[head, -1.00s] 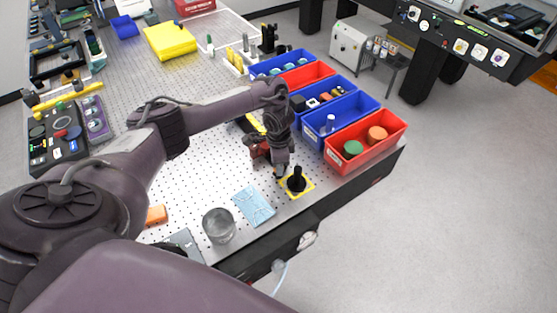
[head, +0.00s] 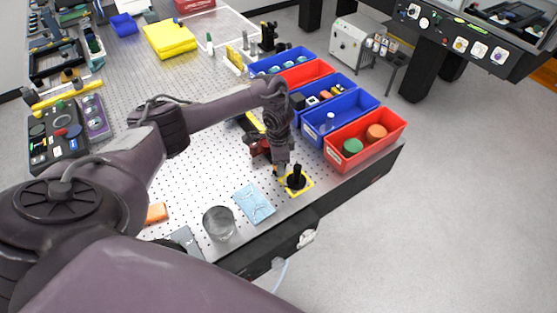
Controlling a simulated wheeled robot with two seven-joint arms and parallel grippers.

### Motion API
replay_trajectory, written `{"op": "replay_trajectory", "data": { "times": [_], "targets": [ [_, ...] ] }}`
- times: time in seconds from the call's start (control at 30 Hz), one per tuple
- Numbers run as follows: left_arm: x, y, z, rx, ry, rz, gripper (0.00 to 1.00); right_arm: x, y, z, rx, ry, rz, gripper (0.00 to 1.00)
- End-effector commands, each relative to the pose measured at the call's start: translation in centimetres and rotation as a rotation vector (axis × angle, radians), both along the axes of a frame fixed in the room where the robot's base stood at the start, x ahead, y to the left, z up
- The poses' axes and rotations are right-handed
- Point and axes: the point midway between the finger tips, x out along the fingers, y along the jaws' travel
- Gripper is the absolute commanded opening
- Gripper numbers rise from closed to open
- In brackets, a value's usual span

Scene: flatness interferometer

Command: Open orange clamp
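My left gripper (head: 280,170) points down at the front right part of the perforated table, just left of a black post on a yellow-edged square base (head: 297,179). Its fingers are small and dark, and I cannot tell whether they are open or shut. A small orange spot (head: 275,169) shows at the fingertips; it may be part of the orange clamp, mostly hidden by the gripper. A red object (head: 260,148) shows partly behind the gripper. My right gripper is not in view.
A light blue cloth (head: 254,203), a clear glass jar (head: 219,223) and an orange block (head: 156,213) are near the front edge. Red and blue bins (head: 350,163) line the right edge. The perforated table (head: 205,165) is bare left of the gripper.

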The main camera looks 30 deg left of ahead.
Motion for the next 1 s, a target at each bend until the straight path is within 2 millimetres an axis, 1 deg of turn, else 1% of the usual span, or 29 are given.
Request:
{"op": "replay_trajectory", "data": {
  "times": [0.07, 0.17, 0.27, 0.3, 0.4, 0.5, 0.7, 1.0],
  "targets": [
    [0.0, 0.0, 0.2, 0.000, 0.000, 0.000, 0.52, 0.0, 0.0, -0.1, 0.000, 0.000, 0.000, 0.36],
    [0.1, 0.0, 1.1, -0.002, -0.003, 0.001, 0.52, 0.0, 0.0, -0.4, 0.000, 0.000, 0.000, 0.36],
    [0.1, 0.0, 2.6, 0.000, -0.004, -0.001, 0.52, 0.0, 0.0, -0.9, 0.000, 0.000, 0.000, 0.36],
    [0.2, 0.1, 3.8, 0.001, -0.006, -0.002, 0.52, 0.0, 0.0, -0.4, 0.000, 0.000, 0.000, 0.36],
    [0.1, 0.1, 5.8, 0.001, -0.006, -0.001, 0.52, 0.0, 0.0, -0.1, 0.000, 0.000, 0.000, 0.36],
    [0.2, 0.1, 6.8, 0.003, -0.006, -0.002, 0.52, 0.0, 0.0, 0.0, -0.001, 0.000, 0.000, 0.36],
    [0.0, 0.0, 7.8, 0.001, -0.001, 0.000, 0.52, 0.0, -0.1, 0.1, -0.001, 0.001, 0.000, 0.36],
    [0.0, 0.0, 7.8, 0.000, 0.000, 0.001, 0.52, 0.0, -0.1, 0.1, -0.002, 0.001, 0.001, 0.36]
  ]
}}
